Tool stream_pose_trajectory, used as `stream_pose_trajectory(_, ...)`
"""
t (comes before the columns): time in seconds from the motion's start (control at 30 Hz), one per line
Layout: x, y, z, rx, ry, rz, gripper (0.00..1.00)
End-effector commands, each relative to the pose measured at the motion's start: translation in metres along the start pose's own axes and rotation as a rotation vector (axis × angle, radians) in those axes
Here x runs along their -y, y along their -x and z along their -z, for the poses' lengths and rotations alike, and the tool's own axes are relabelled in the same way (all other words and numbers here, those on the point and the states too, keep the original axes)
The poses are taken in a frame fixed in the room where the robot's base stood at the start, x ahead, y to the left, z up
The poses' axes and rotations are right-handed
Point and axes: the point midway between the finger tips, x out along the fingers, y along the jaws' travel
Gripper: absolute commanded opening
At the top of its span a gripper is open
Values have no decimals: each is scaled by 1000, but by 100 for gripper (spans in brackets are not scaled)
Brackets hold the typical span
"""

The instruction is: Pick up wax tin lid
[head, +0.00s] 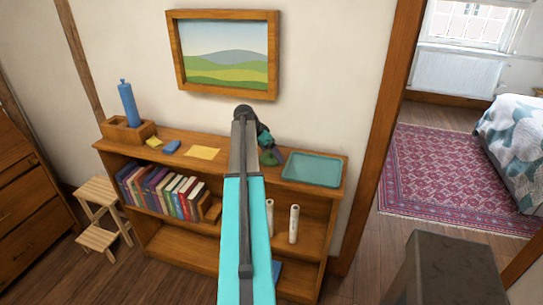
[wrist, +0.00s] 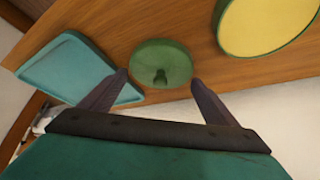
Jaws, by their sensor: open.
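The wax tin lid (wrist: 162,55) is a round green disc with a small dark knob-like spot near its middle. It lies on the wooden shelf top, and part of it shows in the head view (head: 271,158) below my gripper. In the wrist view my gripper (wrist: 160,80) is open, with one fingertip at each side of the lid's near edge. Nothing is held, and I cannot tell whether the fingers touch the lid. A round yellow-topped thing with a green rim (wrist: 268,22), perhaps the open wax tin, sits at upper right; my arm hides it in the head view.
A teal tray (head: 312,170) lies right of the lid on the bookshelf (head: 155,205). Left are a yellow sheet (head: 203,152), blue and yellow blocks, and a blue bottle (head: 128,103) in a wooden box. A framed picture (head: 224,88) hangs above on the wall.

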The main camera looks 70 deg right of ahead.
Motion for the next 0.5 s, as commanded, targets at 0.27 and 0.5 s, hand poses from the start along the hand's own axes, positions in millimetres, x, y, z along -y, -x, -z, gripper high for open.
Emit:
stream_pose_trajectory(0.27,0,-9,0,0,0,-1,82)
stream_pose_trajectory(0.5,0,-8,0,0,0,-1,82)
